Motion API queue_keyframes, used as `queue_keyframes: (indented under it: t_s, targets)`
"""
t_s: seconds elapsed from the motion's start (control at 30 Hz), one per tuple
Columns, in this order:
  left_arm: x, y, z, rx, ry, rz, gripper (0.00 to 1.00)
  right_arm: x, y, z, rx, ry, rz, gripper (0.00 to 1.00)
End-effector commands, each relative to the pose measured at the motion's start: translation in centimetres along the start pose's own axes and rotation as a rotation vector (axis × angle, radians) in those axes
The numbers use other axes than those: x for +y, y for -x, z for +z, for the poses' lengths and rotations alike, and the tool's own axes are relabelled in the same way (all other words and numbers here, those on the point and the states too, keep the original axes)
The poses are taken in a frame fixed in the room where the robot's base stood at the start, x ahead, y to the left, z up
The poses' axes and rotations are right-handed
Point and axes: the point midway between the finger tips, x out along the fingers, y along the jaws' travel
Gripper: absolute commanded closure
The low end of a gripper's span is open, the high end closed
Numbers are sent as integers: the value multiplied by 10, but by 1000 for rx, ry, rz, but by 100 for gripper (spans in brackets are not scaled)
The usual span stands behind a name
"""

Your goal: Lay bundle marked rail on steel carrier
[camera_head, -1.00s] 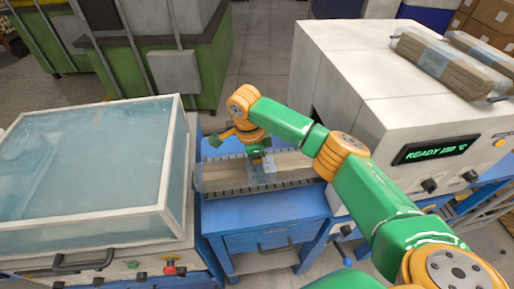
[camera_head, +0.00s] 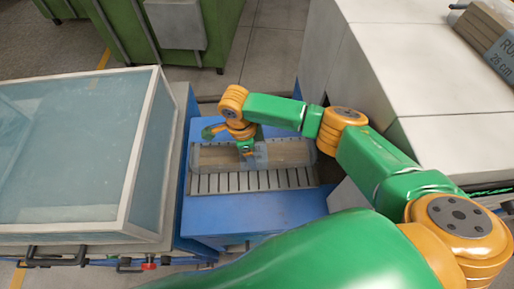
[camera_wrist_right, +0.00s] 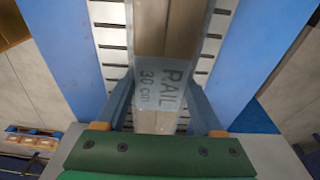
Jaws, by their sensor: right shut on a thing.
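The bundle marked RAIL 30 cm (camera_wrist_right: 166,30) is a pale wooden bundle in clear wrap with a grey label band. In the head view the bundle (camera_head: 287,152) lies lengthwise along the slotted steel carrier (camera_head: 240,183) on the blue stand. My right gripper (camera_head: 247,152) reaches down on its middle and is shut on it. In the right wrist view the gripper's fingers (camera_wrist_right: 160,105) flank the label, and carrier slots (camera_wrist_right: 110,45) show on both sides. I cannot tell whether the bundle touches the carrier. My left gripper is out of view.
A glass-covered case (camera_head: 75,150) stands close at the left of the blue stand (camera_head: 225,220). A white machine (camera_head: 400,60) stands at the right, with another wrapped bundle (camera_head: 490,35) on top. Green cabinets (camera_head: 185,50) are behind.

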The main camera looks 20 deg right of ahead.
Motion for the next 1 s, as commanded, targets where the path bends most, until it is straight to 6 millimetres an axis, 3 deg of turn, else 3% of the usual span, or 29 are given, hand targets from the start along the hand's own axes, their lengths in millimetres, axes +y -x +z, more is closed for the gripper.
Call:
queue_keyframes:
  t_s: [0.2, 0.23, 0.33, 0.67, 1.0]
  targets:
    - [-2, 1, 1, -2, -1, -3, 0, 1, -2, 0, 2, 1, 3, 100]
    - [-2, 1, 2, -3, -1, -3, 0, 1, -3, 0, 2, 1, 3, 25]
    - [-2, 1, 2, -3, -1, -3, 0, 0, -2, 0, 2, 1, 3, 0]
    - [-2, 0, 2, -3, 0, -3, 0, 0, 7, 0, -1, 2, 1, 0]
    - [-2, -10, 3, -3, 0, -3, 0, -1, 87, 0, -1, 1, -1, 0]
